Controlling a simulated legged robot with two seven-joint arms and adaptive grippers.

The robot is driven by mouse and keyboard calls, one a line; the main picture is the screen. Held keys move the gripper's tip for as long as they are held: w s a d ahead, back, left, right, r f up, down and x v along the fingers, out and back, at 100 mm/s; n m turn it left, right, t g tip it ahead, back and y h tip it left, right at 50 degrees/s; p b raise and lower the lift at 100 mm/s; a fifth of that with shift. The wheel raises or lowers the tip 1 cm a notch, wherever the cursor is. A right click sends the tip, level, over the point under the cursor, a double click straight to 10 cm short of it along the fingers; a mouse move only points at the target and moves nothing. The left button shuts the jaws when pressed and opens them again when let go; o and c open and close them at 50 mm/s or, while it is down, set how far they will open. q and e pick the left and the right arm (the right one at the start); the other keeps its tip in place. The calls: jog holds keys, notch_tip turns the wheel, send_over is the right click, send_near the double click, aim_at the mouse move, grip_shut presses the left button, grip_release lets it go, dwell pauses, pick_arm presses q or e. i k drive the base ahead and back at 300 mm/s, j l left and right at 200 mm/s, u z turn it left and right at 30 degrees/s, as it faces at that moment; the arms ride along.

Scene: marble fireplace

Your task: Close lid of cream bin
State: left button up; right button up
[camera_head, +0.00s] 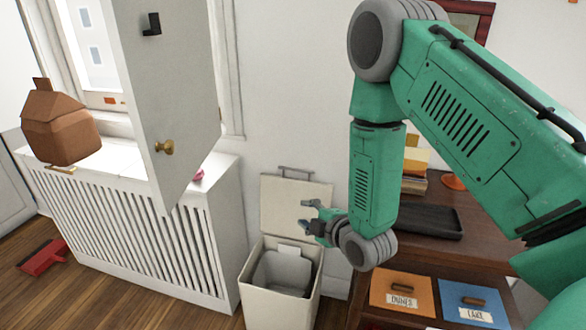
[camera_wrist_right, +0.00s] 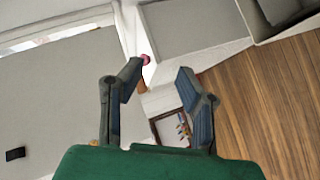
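The cream bin (camera_head: 262,308) stands on the floor against the wall, with a grey inner bucket (camera_head: 283,270) inside. Its lid (camera_head: 283,200) is open and stands upright at the back, with a grey handle bar along its top edge. My right gripper (camera_head: 306,213) is in front of the lid's right part, above the bin opening. Whether it touches the lid cannot be told. In the right wrist view my right gripper (camera_wrist_right: 160,72) has its two fingers spread with nothing between them. My left gripper is not in view.
A white slatted radiator cover (camera_head: 135,235) stands left of the bin, with an open door (camera_head: 170,90) above it. A dark wooden shelf unit (camera_head: 450,255) with a black tray (camera_head: 425,220) stands right. A red dustpan (camera_head: 42,257) lies on the floor at left.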

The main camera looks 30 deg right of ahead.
aim_at(281, 197)
jog(key=i+l, duration=0.75)
